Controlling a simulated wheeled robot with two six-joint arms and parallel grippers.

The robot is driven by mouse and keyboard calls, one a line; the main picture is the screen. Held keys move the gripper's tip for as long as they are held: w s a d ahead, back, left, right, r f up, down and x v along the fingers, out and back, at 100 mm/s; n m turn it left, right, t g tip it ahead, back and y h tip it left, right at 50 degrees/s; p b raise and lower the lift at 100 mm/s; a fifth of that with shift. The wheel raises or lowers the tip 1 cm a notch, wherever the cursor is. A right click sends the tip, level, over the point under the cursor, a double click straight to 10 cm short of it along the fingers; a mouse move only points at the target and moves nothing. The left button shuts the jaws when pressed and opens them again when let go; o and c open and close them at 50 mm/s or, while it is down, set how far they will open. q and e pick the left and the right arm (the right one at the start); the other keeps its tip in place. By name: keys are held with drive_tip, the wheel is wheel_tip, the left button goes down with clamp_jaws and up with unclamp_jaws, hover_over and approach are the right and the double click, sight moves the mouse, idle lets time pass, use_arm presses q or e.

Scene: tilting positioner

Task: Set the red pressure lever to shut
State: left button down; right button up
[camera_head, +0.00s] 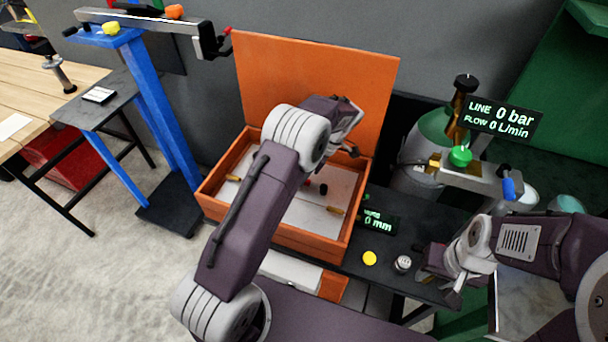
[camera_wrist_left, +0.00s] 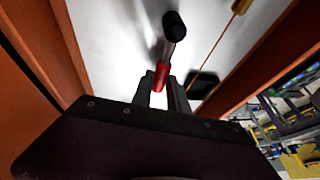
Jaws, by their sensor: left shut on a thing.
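The red pressure lever, a grey rod with a red sleeve and a black knob (camera_wrist_left: 174,26), shows in the left wrist view. My left gripper (camera_wrist_left: 164,92) is shut on it at the red sleeve (camera_wrist_left: 162,76), and the knob end stands out beyond the jaws. In the head view the lever's black knob (camera_head: 323,188) shows inside the orange box, just right of my left forearm. That forearm hides the left jaws there. My right gripper (camera_head: 442,284) is open and empty over the dark bench near its front edge.
The orange box (camera_head: 355,215) has raised walls and an upright lid (camera_head: 320,85) behind my left arm. A yellow button (camera_head: 369,258) and a silver knob (camera_head: 403,264) sit on the bench. A display (camera_head: 503,118) reads LINE 0 bar, FLOW 0 L/min. A blue stand (camera_head: 160,110) is left.

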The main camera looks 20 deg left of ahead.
use_arm(q)
drive_tip(key=c, duration=1.3)
unclamp_jaws()
drive_tip(key=v, duration=0.9)
drive_tip(key=shift+p, duration=0.3)
